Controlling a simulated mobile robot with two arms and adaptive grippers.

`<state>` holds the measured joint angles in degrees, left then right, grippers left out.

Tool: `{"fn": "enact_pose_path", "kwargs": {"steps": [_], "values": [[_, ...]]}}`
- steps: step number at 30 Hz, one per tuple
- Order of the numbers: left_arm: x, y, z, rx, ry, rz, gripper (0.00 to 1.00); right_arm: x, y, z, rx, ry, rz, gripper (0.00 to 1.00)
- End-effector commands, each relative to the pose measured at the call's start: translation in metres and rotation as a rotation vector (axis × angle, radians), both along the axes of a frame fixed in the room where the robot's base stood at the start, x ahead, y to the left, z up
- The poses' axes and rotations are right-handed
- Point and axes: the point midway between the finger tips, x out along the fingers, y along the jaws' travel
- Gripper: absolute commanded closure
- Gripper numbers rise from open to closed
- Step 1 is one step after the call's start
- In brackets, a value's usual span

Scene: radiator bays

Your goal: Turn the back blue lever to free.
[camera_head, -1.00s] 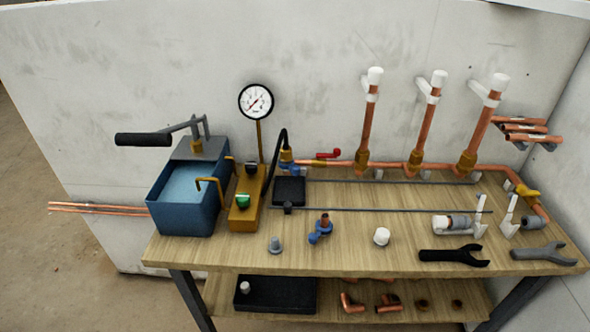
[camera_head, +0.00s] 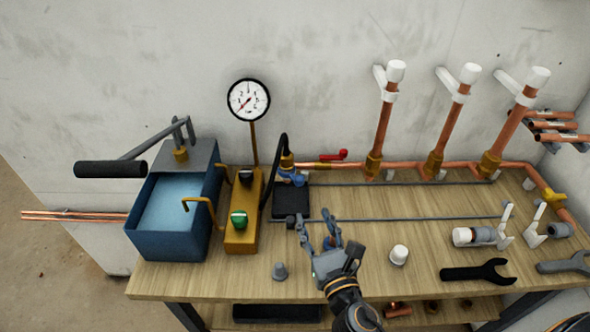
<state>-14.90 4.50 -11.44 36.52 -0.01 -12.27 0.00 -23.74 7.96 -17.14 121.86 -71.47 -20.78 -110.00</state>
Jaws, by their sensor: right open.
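The back blue lever (camera_head: 292,178) is at the brass fitting where the black hose meets the copper pipe, at the back of the bench. Its exact angle is too small to tell. My right gripper (camera_head: 319,224) reaches in from the lower edge. Its fingers are apart and empty, pointing toward the back of the bench. It is in front of the lever and to its right, clear of it. A small blue-handled valve on the bench is mostly hidden behind this gripper. My left gripper is not in view.
A red lever (camera_head: 334,155) sits on the pipe nearby. A black box (camera_head: 290,202) is just in front of the blue lever. A blue water tank (camera_head: 165,240), brass block (camera_head: 243,235) and gauge (camera_head: 248,100) stand left. A grey cap (camera_head: 279,271) and white cap (camera_head: 399,255) flank the gripper.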

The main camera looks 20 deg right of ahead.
Motion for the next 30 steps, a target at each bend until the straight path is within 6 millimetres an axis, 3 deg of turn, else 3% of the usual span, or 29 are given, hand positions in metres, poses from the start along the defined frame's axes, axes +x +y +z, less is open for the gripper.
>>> {"fn": "enact_pose_path", "kwargs": {"steps": [6, 9, 11, 20, 30], "values": [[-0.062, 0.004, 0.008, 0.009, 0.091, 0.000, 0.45, 0.036, -0.002, 0.004, 0.003, -0.003, -0.004, 0.56], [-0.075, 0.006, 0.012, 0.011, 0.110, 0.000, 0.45, 0.059, -0.002, 0.004, 0.004, -0.002, -0.005, 0.56], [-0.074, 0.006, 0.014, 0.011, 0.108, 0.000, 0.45, 0.072, -0.002, 0.004, 0.004, -0.003, -0.004, 0.56], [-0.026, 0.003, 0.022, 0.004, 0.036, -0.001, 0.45, 0.121, -0.003, 0.001, 0.007, 0.000, -0.004, 0.56], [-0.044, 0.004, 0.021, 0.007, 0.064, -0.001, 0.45, 0.133, -0.004, 0.000, 0.007, 0.001, -0.004, 0.56]]}}
